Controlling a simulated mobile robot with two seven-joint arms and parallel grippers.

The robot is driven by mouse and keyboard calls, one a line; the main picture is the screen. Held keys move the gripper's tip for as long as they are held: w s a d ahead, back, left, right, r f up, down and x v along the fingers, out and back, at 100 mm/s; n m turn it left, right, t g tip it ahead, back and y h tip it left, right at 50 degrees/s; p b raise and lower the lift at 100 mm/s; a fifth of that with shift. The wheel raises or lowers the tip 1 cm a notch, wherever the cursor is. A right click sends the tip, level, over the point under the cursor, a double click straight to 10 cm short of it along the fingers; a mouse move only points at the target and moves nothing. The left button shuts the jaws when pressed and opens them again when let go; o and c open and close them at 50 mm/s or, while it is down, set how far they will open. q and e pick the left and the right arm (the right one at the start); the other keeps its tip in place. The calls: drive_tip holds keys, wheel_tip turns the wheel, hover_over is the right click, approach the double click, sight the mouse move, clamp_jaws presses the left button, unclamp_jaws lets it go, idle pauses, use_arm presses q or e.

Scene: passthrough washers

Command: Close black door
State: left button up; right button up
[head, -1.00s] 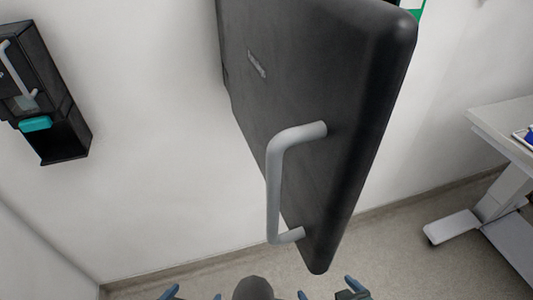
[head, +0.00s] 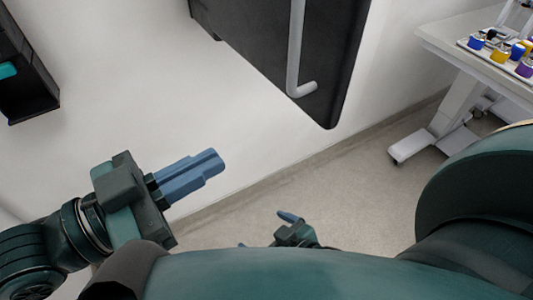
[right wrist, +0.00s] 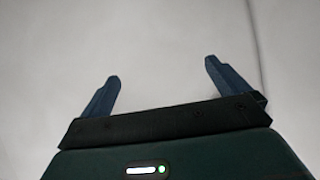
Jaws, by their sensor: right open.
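The black door (head: 345,55) stands swung out from the white wall at the top of the head view; its upper part is cut off. Its grey bar handle (head: 295,50) is on the face towards the left. My left gripper (head: 215,163) is below and left of the door, apart from it. Its blue fingers overlap from this angle, so their opening is unclear. My right gripper (head: 266,231) is low in the head view, below the door and partly hidden by my arm. In the right wrist view its fingers (right wrist: 162,73) are spread and empty before a pale surface.
A white table (head: 445,40) at the right carries a tray of coloured containers (head: 515,55). Its wheeled foot (head: 410,145) stands on the floor. A black wall unit (head: 25,75) is at the far left. Floor below the door is clear.

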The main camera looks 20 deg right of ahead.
use_arm(q)
drive_tip(key=shift+s+a+g, duration=0.3)
drive_tip(key=shift+s+a, duration=0.1)
drive_tip(key=shift+s, duration=0.4)
clamp_jaws()
drive_tip(key=b, duration=0.2)
approach(316, 120)
drive_tip(key=d, duration=0.2)
drive_tip(key=d+p, duration=0.2)
drive_tip(key=d, duration=0.1)
drive_tip(key=shift+w+d+r, duration=0.2)
drive_tip(key=shift+w+d, duration=0.1)
drive_tip(key=shift+w+d+f, duration=0.1)
drive_tip(key=shift+d, duration=0.5)
use_arm(e)
drive_tip(key=shift+a, duration=0.25)
drive_tip(key=shift+w, duration=0.1)
use_arm(q)
drive_tip(key=shift+d, duration=0.1)
